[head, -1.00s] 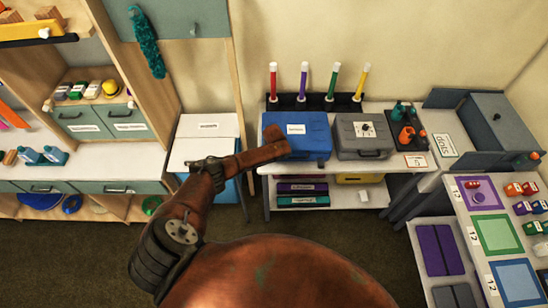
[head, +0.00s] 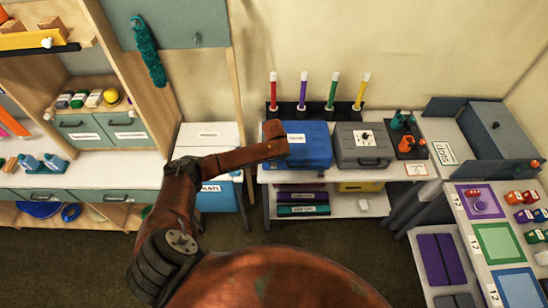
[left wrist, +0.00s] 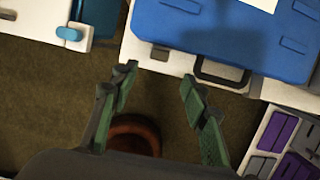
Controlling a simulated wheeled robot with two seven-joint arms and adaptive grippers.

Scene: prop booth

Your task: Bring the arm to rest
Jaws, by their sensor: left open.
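My left arm's rusty brown forearm stretches right in the head view, and its end overlaps the left part of a blue case (head: 312,150). The gripper's fingers cannot be made out there. In the left wrist view my left gripper (left wrist: 156,82) is open and empty, its green-padded fingers spread apart with dark floor between them. The blue case (left wrist: 225,32) lies beyond the fingertips in that view, with its dark handle (left wrist: 222,72) near the right finger. My right gripper is in neither view.
The blue case and a grey case (head: 362,147) stand on a white table (head: 400,172), before several coloured tubes. A white-topped box (head: 208,136) stands left of it. Shelving (head: 100,165) fills the left; a table with coloured mats (head: 495,243) is at right. Brown floor (head: 90,262) lies open below.

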